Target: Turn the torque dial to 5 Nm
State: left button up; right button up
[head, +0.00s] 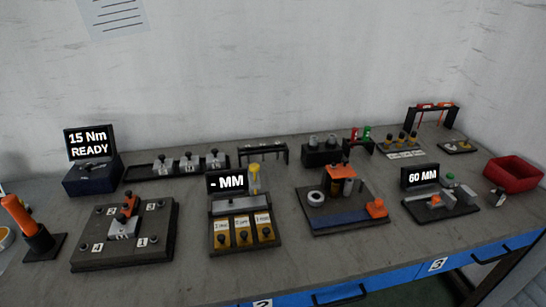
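The torque unit (92,181) is a dark blue box at the left rear of the bench. Its black display (90,143) reads "15 Nm READY". A small dark knob-like part (87,167) shows on the box below the display; it is too small to read its setting. No gripper can be made out in the head view, so neither is seen at the unit.
An orange-handled tool (24,220) stands in a holder in front of the unit. A dark plate with numbered posts (90,252) lies to its right. A rack of grey sockets (140,171) is behind. Other fixtures and a red bin (513,172) fill the right.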

aim_at(87, 166)
jog(key=u, duration=1.7)
jog(key=i, duration=0.45)
jog(key=u, duration=0.35)
